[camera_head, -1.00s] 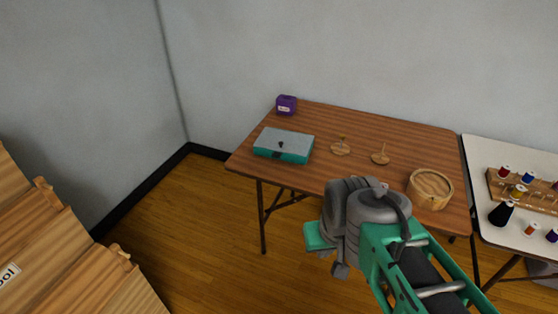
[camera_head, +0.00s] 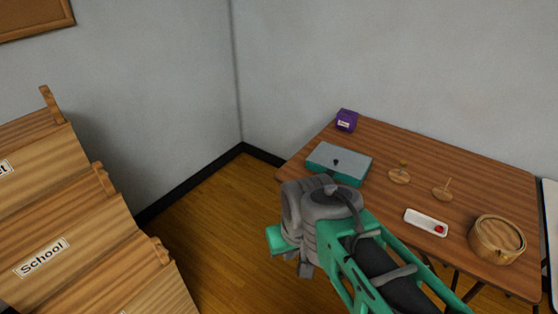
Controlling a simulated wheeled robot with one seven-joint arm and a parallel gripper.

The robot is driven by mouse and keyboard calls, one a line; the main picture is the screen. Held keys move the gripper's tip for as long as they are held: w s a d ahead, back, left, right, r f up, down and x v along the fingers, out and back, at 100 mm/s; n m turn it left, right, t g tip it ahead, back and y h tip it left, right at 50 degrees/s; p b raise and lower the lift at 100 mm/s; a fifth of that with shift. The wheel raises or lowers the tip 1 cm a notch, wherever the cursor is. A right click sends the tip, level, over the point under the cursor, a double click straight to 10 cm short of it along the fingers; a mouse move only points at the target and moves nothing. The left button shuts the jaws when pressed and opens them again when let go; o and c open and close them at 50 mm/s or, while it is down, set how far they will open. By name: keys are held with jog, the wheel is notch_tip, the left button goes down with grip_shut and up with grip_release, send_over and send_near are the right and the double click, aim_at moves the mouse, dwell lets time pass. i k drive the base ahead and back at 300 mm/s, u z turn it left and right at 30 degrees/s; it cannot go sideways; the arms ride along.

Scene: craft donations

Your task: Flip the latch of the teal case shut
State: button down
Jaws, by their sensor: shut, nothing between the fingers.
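The teal case (camera_head: 352,178) lies on the near left part of the wooden table, with its grey lid (camera_head: 345,156) down. A small dark latch (camera_head: 336,162) stands at the lid's front edge. It is too small to tell its exact angle. My arm covers part of the case's front. My gripper (camera_head: 306,271) is mostly hidden behind my own wrist. What shows of it points down, shut and empty, in front of the table and apart from the case in the picture.
A purple box (camera_head: 346,120) stands behind the case. To its right are two small wooden stands (camera_head: 399,176) (camera_head: 443,191), a white tray (camera_head: 418,222) with a red item, and a round wooden box (camera_head: 497,239). Wooden bins labelled School (camera_head: 90,240) stand at left. Floor between is clear.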

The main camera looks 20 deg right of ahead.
aim_at(330, 172)
jog(key=u, duration=0.4)
jog(key=i, duration=1.5)
jog(key=z, duration=0.55)
